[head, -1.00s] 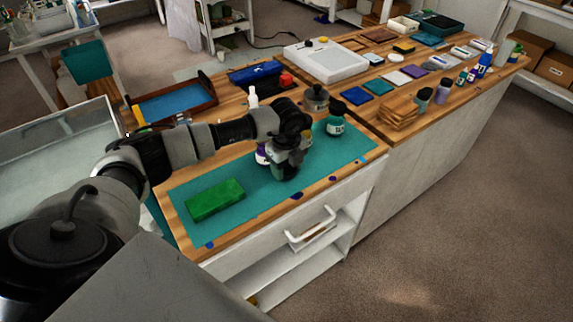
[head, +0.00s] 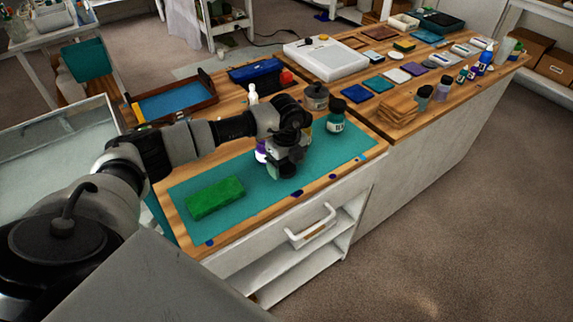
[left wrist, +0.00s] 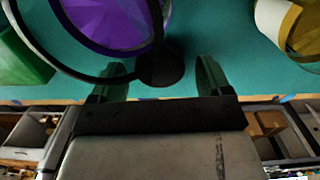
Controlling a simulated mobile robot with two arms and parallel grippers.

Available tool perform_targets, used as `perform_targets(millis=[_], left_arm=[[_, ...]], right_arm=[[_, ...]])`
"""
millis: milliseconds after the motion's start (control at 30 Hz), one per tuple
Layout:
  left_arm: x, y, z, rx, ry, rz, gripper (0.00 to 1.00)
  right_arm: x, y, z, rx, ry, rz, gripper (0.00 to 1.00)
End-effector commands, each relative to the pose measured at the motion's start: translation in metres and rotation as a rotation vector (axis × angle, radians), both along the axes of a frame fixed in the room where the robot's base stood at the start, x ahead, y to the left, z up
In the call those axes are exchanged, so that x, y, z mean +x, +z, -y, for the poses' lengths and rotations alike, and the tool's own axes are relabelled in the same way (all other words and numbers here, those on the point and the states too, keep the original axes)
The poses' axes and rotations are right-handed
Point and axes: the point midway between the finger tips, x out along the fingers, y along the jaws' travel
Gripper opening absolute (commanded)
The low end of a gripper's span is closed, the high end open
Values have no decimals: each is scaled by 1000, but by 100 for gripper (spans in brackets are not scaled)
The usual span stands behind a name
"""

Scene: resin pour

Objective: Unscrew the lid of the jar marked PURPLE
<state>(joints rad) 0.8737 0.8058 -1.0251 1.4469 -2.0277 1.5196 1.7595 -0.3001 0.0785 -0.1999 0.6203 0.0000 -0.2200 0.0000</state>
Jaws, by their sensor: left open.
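The purple jar (head: 261,152) stands on the teal mat (head: 330,158), partly hidden behind my left gripper in the head view. In the left wrist view its purple top (left wrist: 112,22) is at the upper edge, with a dark ring around it and a dark round knob at the ring's near side. My left gripper (head: 286,170) is just to the right of the jar in the head view. In the left wrist view its two fingers (left wrist: 160,75) are apart with nothing gripped; they are short of the purple top. The marking is not readable. My right gripper is not in view.
A green block (head: 215,197) lies on the mat's near left. A yellow-banded jar (left wrist: 295,28) stands to the right in the wrist view. A teal jar (head: 336,121) and a grey pot (head: 316,97) stand farther back. The mat's front right is clear.

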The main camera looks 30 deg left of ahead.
Motion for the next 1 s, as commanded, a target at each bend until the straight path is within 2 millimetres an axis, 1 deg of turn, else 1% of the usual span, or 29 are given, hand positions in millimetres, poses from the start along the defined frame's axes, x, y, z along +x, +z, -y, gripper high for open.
perform_targets(millis=[167, 300, 400, 533, 600, 700, 867, 967, 1000], left_arm=[[2, 34, 0, 1, -1, 8, 78], [1, 65, 0, 0, 0, 7, 78], [1, 84, 0, 1, 0, 6, 78], [1, 102, 0, 0, 0, 5, 78], [1, 109, 0, 1, 0, 4, 78], [1, 113, 0, 0, 0, 3, 78], [0, 113, 2, -5, -5, 2, 78], [0, 106, 19, -70, -56, 18, 78], [-1, 100, 34, -125, -97, 31, 78]], right_arm=[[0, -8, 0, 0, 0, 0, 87], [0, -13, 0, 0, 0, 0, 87], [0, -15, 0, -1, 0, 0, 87], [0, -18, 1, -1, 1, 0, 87], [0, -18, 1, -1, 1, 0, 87], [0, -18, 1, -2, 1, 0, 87], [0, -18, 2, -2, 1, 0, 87], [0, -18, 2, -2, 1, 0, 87], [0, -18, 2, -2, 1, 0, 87]])
